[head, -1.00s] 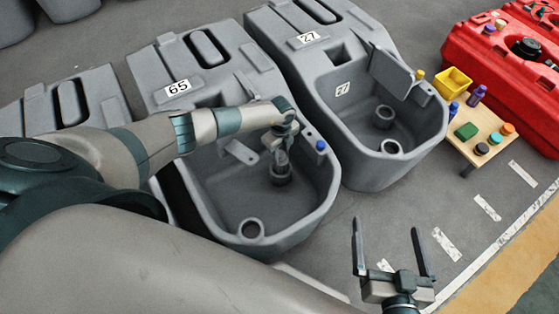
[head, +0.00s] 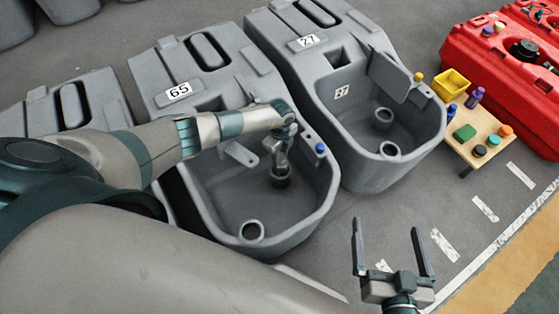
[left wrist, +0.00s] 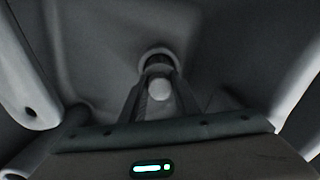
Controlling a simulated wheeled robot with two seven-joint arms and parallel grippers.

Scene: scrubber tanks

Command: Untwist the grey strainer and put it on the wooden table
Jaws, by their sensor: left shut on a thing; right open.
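My left gripper (head: 280,172) reaches down into the basin of the tank marked 65 (head: 305,212). It is shut on the grey strainer, which sits at the dark round port in the basin floor. In the left wrist view the strainer (left wrist: 159,90) shows as a grey piece with a pale round end between the fingers. Its lower part is hidden. The wooden table (head: 490,122) stands at the right, beside the red machine. My right gripper (head: 388,240) is open and empty over the floor at the lower right.
The tank marked 27 (head: 372,175) stands between my left gripper and the table. A blue cap (head: 320,148) sits on the near tank's rim.

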